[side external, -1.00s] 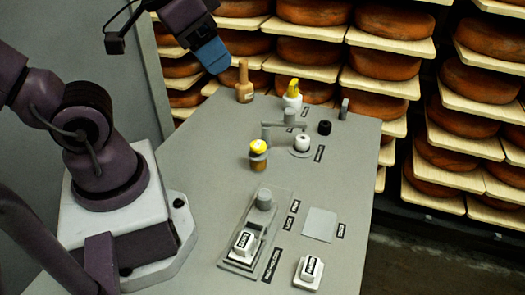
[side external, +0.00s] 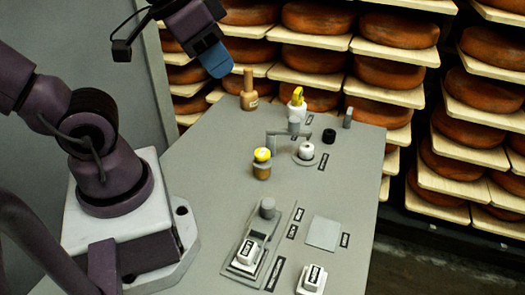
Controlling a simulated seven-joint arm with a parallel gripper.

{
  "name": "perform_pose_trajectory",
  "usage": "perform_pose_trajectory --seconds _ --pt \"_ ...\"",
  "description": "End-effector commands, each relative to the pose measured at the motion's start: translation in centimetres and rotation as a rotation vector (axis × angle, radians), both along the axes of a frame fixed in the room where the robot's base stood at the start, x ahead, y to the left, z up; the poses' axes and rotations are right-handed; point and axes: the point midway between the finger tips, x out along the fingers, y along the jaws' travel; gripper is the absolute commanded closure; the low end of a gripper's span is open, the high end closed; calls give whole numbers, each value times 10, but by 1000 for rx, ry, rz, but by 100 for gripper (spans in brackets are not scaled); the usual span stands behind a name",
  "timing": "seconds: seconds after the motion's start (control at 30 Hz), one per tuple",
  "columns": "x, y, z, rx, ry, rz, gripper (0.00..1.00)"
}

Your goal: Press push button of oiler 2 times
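No part is clearly readable as the oiler; the small labels are too blurred. Candidates on the grey table are an amber jar with a yellow cap (side external: 262,164), a white bottle with a yellow top (side external: 297,107) and a brown bottle with a narrow tan neck (side external: 249,97). All three stand upright. My gripper (side external: 217,62), with a blue fingertip, is raised at the back left, above and left of the brown bottle and apart from everything. Its fingers overlap in this view, so I cannot tell their opening. I see nothing held.
A white knob on a grey disc (side external: 305,150), a black knob (side external: 329,136) and a grey post (side external: 347,118) stand right of the jar. Nearer are a slotted fixture (side external: 268,209), a white labelled block (side external: 311,280) and a flat square plate (side external: 322,233). Cheese shelves (side external: 390,47) stand behind.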

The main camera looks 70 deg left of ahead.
Motion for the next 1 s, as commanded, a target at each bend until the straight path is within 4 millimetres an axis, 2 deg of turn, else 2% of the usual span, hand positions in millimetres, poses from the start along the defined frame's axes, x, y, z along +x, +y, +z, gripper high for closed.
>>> perform_pose_trajectory --seconds 0.03,0.1,1.0 --pt "0 0 0 0 0 0 87" --pt "0 0 0 0 0 0 100" --pt "0 0 0 0 0 0 100"
